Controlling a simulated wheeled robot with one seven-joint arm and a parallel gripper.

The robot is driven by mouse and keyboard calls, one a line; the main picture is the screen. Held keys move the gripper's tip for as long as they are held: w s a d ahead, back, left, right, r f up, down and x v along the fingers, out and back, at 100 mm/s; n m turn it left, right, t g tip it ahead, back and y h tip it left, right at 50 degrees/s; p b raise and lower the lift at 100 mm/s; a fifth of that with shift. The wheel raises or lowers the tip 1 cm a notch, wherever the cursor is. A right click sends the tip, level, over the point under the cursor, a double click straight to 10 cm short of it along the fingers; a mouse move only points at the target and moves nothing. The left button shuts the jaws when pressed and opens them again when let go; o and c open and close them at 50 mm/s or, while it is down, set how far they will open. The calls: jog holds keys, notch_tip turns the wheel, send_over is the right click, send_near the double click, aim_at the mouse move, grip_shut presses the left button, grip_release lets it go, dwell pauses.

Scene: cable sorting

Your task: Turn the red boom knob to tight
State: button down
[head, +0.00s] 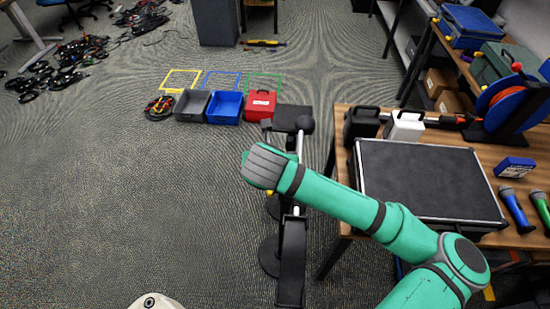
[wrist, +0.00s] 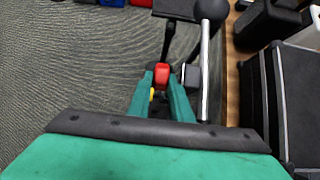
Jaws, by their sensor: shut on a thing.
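The red boom knob (wrist: 162,71) shows in the wrist view between the tips of my gripper (wrist: 162,82). The green fingers are shut on it, one on each side. In the head view my gripper's fingers and the red knob are hidden behind my green wrist, which is over the stand. I cannot read any tight or loose marking on the knob.
A table (head: 340,170) at the right holds a black flat case (head: 425,180), a white case (head: 405,126) and microphones (head: 515,208). Grey (head: 191,105), blue (head: 226,107) and red (head: 261,104) containers stand on the floor beyond. The carpet at left is clear; cable heaps (head: 75,65) lie farther off.

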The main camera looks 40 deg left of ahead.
jog(key=shift+s+f+t+y, duration=0.2)
jog(key=shift+t+y, duration=0.4)
jog(key=shift+t, duration=0.4)
jog(key=shift+w+d, duration=0.1)
jog(key=shift+w, duration=0.05)
jog(key=c, duration=1.9)
grip_release()
jog(key=shift+w, duration=0.1)
jog(key=shift+o, duration=0.2)
jog(key=shift+f, duration=0.1)
jog(key=shift+s, duration=0.2)
